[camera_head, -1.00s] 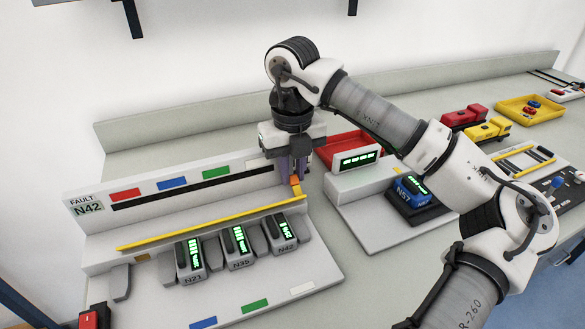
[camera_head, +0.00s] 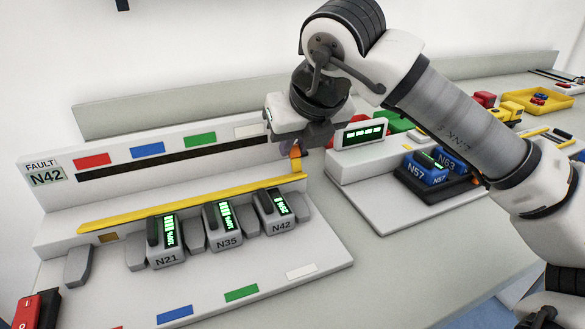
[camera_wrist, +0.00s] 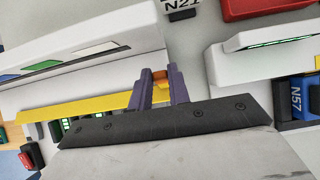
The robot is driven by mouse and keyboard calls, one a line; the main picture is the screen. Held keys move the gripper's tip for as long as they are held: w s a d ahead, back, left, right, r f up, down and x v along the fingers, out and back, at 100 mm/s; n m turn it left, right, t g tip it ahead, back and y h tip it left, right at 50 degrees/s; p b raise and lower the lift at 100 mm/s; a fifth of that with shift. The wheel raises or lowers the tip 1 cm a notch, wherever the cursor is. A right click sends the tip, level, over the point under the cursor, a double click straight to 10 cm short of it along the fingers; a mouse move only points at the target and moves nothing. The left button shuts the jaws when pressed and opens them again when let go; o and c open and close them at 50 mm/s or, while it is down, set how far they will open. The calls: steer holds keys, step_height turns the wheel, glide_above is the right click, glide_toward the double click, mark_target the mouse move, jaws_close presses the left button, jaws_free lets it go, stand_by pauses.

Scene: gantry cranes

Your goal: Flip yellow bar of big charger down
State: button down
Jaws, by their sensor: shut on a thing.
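The big charger (camera_head: 330,250) is a long pale grey unit holding battery packs N21 (camera_head: 168,240), N35 (camera_head: 222,228) and N42 (camera_head: 278,215). Its yellow bar (camera_head: 190,202) runs lengthwise just behind the packs. At its right end the bar turns up into a short piece with an orange handle (camera_head: 295,152). My gripper (camera_head: 297,146) is at that end, pointing down. In the wrist view, the purple fingers of my gripper (camera_wrist: 162,84) are shut on the orange handle (camera_wrist: 160,76), and the yellow bar (camera_wrist: 80,106) extends left. The fingers partly hide the handle.
A fault sign (camera_head: 45,172) reading N42 is on the charger's back panel. A smaller charger (camera_head: 350,170) stands right, with blue packs N57 (camera_head: 428,168) and N63 (camera_head: 449,160) near it. A red switch box (camera_head: 38,308) is at lower left.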

steer(key=t+b, duration=0.1)
steer(key=b, duration=0.1)
steer(key=s+t+y+b, duration=0.1)
steer(key=t+b, duration=0.1)
steer(key=b, duration=0.1)
steer(key=shift+s+d+f, duration=0.2)
steer(key=shift+d+f, duration=0.1)
steer(key=shift+f, duration=0.1)
steer(key=b, duration=0.1)
steer(key=t+b, duration=0.1)
steer(key=b, duration=0.1)
steer(key=shift+s+d+r+y, duration=0.15)
steer(key=shift+s+r+y, duration=0.15)
steer(key=shift+y, duration=0.1)
steer(key=c, duration=1.3)
jaws_free()
